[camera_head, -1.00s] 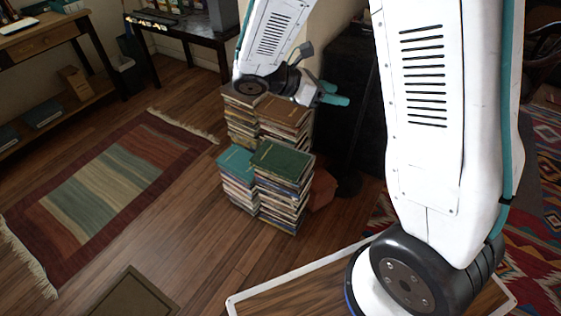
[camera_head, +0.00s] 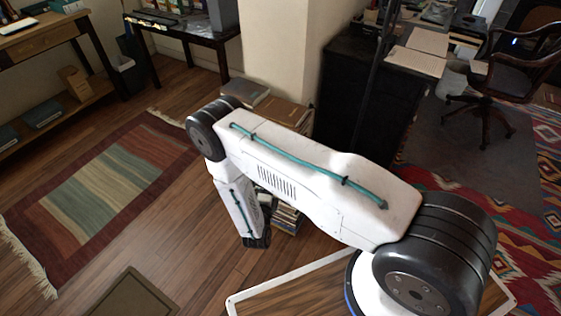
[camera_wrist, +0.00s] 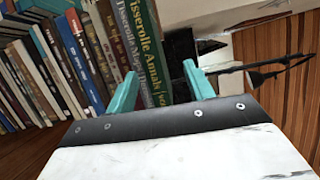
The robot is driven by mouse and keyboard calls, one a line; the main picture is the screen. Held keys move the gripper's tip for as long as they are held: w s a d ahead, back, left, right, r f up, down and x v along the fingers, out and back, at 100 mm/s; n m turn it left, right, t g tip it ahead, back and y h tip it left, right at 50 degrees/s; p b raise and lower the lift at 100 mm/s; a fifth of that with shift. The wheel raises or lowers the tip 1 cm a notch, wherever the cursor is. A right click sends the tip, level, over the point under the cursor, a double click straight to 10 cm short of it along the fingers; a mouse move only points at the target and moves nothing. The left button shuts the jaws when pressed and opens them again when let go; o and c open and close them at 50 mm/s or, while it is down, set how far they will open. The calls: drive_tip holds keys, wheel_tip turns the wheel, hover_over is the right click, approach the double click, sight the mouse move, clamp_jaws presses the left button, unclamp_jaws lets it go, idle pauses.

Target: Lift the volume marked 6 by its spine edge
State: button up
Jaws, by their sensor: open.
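In the wrist view, my gripper (camera_wrist: 160,84) is open, with two teal fingers apart and nothing held between them. Book spines stand just beyond the fingers. A green volume (camera_wrist: 142,45) lettered "Tisserolle Annals" is nearest, ahead of the gap and the left finger. I cannot read a 6 on any spine, so I cannot tell which volume is marked 6. In the head view, my arm hides most of the front stacks; some lower books (camera_head: 287,217) show beneath it, and the fingers are hidden.
Back stacks (camera_head: 280,111) rise behind my arm, close to a dark cabinet (camera_head: 360,90). A striped rug (camera_head: 105,185) lies on open wooden floor to the left.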

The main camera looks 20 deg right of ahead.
drive_tip(key=shift+n, duration=0.3)
drive_tip(key=x, duration=0.2)
drive_tip(key=f+x, duration=0.1)
drive_tip(key=x, duration=0.4)
drive_tip(key=shift+w+a+f, duration=0.25)
drive_tip(key=shift+w+a, duration=0.05)
clamp_jaws()
